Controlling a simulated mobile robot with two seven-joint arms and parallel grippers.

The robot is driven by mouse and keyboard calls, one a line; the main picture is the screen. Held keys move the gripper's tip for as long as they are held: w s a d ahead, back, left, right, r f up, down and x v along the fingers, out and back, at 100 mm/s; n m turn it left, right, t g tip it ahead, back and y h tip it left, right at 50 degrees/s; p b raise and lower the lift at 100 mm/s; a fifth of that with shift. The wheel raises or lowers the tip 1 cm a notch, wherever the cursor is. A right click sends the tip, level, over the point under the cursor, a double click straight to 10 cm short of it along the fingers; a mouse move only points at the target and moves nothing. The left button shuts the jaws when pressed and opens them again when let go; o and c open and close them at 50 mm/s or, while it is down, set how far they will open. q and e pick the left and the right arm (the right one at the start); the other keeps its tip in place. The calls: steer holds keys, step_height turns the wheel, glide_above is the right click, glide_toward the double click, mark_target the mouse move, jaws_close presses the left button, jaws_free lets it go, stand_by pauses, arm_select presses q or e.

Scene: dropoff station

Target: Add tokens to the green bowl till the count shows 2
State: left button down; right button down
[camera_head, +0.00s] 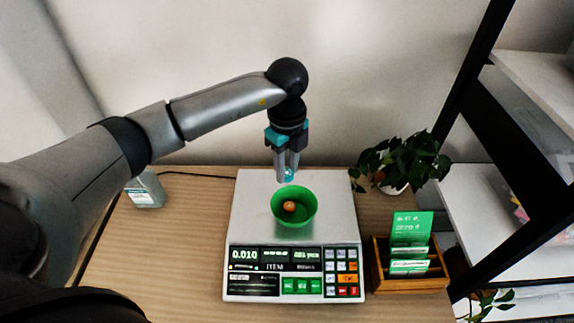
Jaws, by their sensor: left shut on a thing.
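The green bowl (303,222) sits upright on the pan of a white scale (250,205). A small orange token (290,207) lies inside the bowl. My left gripper (287,178) points down above the bowl's back left rim, shut on a small light-blue token (289,174) that is partly hidden by the fingers. The scale's display (275,255) reads 0.010 on its left; the right-hand reading, perhaps the count, is too small to read surely. My right gripper is not in view.
A wooden card holder (410,284) with green cards stands right of the scale. A potted plant (400,163) is behind it. A small pale box (145,190) stands at the back left, partly behind my left arm. A black-framed shelf (500,105) borders the right side.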

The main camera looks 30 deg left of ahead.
arm_select(q)
step_height(320, 180, down, 5)
steer(key=b, duration=0.4)
steer(key=shift+f, duration=0.1)
steer(key=shift+c, duration=2.3)
jaws_free()
step_height(320, 180, up, 15)
glide_above(287, 172)
steer(key=shift+r+p, duration=0.2)
steer(key=shift+p, duration=0.25)
